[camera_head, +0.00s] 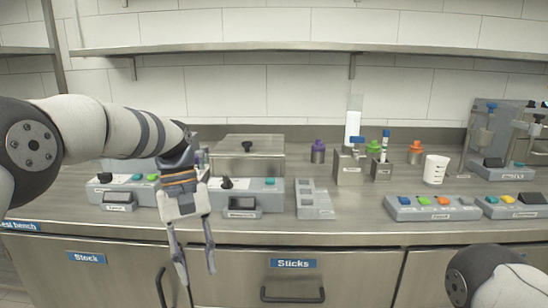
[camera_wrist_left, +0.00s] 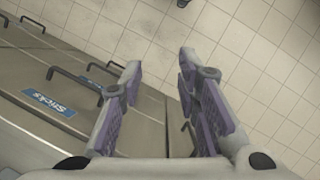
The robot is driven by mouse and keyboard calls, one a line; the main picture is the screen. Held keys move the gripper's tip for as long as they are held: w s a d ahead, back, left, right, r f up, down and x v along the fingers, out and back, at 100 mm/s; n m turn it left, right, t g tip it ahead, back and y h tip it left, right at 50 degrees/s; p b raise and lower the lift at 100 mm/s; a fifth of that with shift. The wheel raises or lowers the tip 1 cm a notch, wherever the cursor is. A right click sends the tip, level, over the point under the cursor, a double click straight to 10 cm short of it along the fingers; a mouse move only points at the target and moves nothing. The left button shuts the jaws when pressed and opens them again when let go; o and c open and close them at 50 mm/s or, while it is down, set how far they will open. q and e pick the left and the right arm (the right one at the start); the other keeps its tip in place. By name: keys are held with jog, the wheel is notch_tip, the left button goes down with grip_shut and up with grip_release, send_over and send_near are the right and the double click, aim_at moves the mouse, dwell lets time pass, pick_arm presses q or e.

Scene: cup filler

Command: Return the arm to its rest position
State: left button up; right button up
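My left arm (camera_head: 105,135) comes in from the left in the head view, and its wrist hangs in front of the bench. My left gripper (camera_head: 198,265) points down in front of the cabinet fronts, with its fingertips below the counter's front edge. Its two fingers are apart with nothing between them; the left wrist view shows the open gripper (camera_wrist_left: 160,85) too, with floor and cabinet fronts beyond. A part of my right arm (camera_head: 495,280) shows at the lower right of the head view. My right gripper is out of view.
The steel counter (camera_head: 345,228) carries a grey slotted block (camera_head: 315,204), a white cup (camera_head: 435,170), button panels (camera_head: 432,208) and several coloured-cap bottles. Cabinet handles (camera_head: 293,296) stick out below the edge near the gripper. A shelf (camera_head: 250,47) runs along the wall.

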pick_arm(q)
jog(key=w+a+f+x, duration=0.1)
jog(key=w+a+x, duration=0.1)
jog(key=x, duration=1.2)
jog(key=s+a+f+m, duration=0.2)
jog(key=s+a+f, duration=0.1)
jog(key=s+f, duration=0.85)
jog(key=s+a+f+m+y, duration=0.1)
jog(key=s+a+f, duration=0.15)
jog(key=s, duration=0.45)
jog(key=s+a+f, duration=0.1)
jog(key=s+f, duration=0.2)
jog(key=s, duration=0.5)
jog(key=s+a+r+m+t+y, duration=0.1)
jog(key=s+a+r, duration=0.1)
jog(key=s, duration=0.9)
jog(key=shift+s+a+r+m, duration=0.2)
jog(key=shift+s+r+m, duration=0.2)
pick_arm(e)
jog(key=shift+w+r, duration=0.15)
jog(key=shift+w, duration=0.4)
